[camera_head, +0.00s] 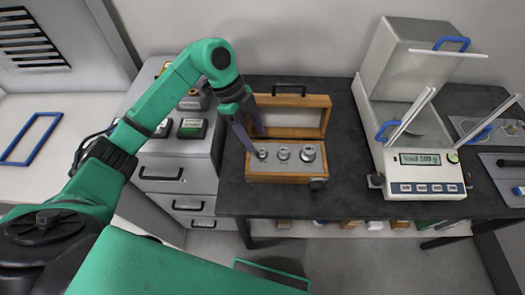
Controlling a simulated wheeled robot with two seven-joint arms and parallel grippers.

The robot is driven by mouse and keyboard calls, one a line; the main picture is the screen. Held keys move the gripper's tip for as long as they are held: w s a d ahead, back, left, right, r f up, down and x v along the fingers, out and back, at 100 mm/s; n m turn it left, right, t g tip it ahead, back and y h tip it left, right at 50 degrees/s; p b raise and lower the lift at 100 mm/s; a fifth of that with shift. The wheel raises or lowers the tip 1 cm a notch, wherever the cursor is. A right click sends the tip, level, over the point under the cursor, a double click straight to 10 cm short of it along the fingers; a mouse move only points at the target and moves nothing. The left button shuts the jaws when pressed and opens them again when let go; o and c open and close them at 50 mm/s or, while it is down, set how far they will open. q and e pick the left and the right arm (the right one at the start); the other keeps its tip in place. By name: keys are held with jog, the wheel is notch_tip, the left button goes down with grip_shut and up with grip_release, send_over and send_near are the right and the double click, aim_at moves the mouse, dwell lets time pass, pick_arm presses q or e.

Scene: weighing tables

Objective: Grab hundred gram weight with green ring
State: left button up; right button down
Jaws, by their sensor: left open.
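An open wooden box (277,178) stands on the dark table with its lid raised at the back. Three metal weights sit in a row in it: a small left weight (262,154), a middle weight (284,153) and a larger right weight (308,153). A green ring cannot be made out on any of them at this size. My left gripper (254,143) points down at the left part of the box, its fingers apart, close to the left weight. Nothing shows between the fingers. My right gripper is not in view.
A balance (425,188) with a lit display and raised glass panels stands right of the box on the dark table (346,150). A drawer cabinet (178,186) with small boxes on top stands left. Bare table lies between box and balance.

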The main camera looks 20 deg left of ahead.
aim_at(262, 151)
pick_arm(q)
jog(key=p+x, duration=0.1)
jog(key=x, duration=0.3)
jog(key=shift+d+f+p, duration=0.15)
jog(key=shift+d+p, duration=0.05)
jog(key=shift+p, duration=0.2)
jog(key=shift+f, duration=0.3)
grip_shut()
